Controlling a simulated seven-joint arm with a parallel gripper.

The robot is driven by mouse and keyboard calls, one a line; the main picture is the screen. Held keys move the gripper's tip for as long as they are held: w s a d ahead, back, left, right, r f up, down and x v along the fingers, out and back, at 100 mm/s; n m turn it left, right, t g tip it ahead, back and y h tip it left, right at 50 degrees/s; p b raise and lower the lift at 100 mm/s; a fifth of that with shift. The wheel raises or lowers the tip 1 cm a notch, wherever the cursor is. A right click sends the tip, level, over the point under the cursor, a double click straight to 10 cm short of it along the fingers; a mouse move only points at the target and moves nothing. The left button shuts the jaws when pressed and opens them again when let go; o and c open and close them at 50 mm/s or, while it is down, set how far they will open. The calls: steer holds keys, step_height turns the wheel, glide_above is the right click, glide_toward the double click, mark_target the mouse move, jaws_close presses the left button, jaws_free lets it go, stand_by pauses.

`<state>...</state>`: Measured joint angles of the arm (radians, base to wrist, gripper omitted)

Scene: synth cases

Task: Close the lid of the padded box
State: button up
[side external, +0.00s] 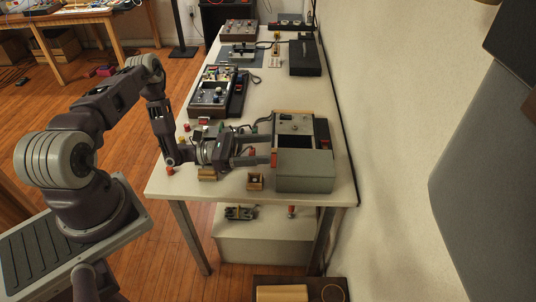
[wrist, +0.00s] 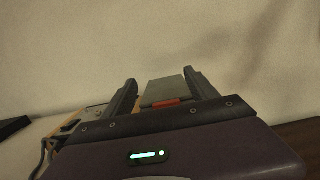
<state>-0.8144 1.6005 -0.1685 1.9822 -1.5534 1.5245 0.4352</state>
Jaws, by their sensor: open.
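The padded box (side external: 305,183) is grey-green and stands at the near right end of the white table. Part of its top is open and shows a dark interior with small items. A red-orange tab (side external: 274,158) is on its left side. My gripper (side external: 270,149) is level at that left side, fingers pointing right at the box. In the wrist view my gripper (wrist: 158,85) is open, with a grey panel (wrist: 165,88) and a red tab (wrist: 165,103) showing between its fingers. I cannot tell whether the fingers touch the box, or which part is the lid.
A small wooden box (side external: 255,182) and a tan block (side external: 207,175) lie near the table's front edge. A device with knobs (side external: 210,97) stands farther back. A black case (side external: 305,58) is at the far right. The wall (side external: 385,120) runs close along the right side.

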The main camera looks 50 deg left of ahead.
step_height(320, 180, up, 4)
steer(key=shift+r, duration=0.2)
steer(key=s+d+r+m+g+y, duration=0.1)
steer(key=s+d+r+m+g, duration=0.5)
steer(key=r+m+g, duration=0.25)
steer(key=s+d+r+m+g, duration=0.6)
steer(key=d+r+m+g, duration=0.1)
steer(key=r+m, duration=0.2)
steer(key=s+a+r+m+t+y, duration=0.3)
steer(key=s+m+y, duration=0.1)
steer(key=s+y, duration=0.2)
steer(key=s+a+r+m+t+y, duration=0.3)
steer(key=s+r+m+t+y, duration=0.1)
steer(key=s+m+y, duration=0.1)
steer(key=shift+s+a+r+y, duration=0.15)
steer(key=shift+s+a+y, duration=0.2)
steer(key=shift+s+y, duration=0.8)
